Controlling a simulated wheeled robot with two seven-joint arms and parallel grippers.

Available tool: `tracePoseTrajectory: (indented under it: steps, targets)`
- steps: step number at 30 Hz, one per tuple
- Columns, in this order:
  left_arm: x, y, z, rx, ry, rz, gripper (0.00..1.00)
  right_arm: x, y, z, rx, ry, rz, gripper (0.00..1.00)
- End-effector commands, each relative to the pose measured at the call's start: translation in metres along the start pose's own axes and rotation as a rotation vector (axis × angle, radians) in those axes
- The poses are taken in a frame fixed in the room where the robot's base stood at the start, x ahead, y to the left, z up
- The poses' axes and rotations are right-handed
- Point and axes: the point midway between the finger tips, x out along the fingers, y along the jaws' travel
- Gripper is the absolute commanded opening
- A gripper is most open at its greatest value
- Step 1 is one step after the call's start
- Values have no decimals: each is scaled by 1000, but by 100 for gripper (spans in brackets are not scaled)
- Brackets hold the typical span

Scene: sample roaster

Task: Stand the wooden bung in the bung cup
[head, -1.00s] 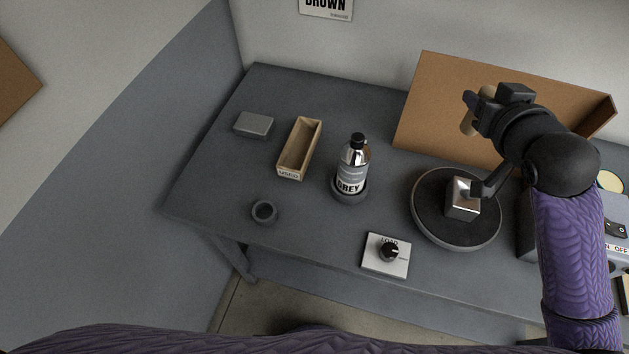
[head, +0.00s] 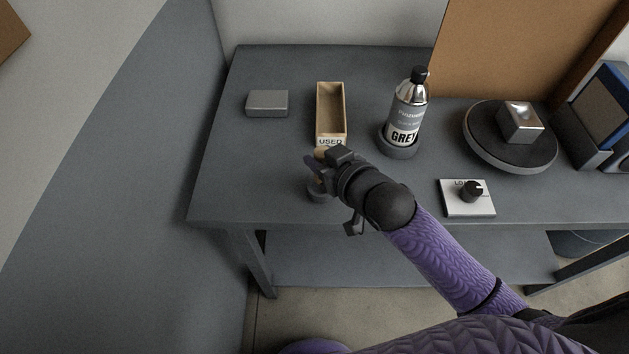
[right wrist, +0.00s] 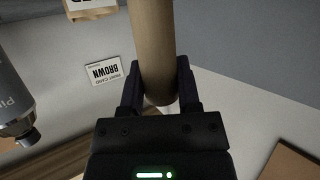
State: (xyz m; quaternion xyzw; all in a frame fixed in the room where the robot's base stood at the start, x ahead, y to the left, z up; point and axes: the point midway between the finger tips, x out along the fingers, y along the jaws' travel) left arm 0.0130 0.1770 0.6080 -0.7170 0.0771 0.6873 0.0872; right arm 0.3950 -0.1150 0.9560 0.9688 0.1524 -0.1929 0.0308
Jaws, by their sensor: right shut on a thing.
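The wooden bung is a tan round rod held between the fingers of my right gripper (head: 316,172). In the right wrist view, the bung (right wrist: 152,45) runs up out of the frame from between the dark fingers of the gripper (right wrist: 157,88). In the head view only small bits of it show around the fingers. The dark bung cup (head: 317,196) is on the near left part of the table, mostly hidden under my right gripper. I cannot tell whether the bung touches the cup. My left gripper is not in view.
A wooden box marked USED (head: 331,142) stands just behind my right gripper. A grey block (head: 267,103) lies left of it. A bottle marked GREY (head: 406,115), a knob panel (head: 467,198) and a round plate (head: 480,151) are to the right. The table's front edge is close.

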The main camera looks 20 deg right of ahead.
Motion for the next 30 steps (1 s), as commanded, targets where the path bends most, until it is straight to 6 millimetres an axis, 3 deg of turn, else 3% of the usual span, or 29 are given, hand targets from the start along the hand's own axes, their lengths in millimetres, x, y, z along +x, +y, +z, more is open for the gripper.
tracePoseTrajectory:
  steps: [6,16,17,21,30]
  targets:
    - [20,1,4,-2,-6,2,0,15,0,38,0,-3,0,0]
    - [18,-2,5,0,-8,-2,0,16,0,39,0,0,0,0]
    - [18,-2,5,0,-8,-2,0,16,0,38,0,0,0,46]
    - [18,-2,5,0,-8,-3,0,16,0,38,0,0,0,76]
    - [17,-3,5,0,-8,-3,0,15,0,36,-1,0,0,77]
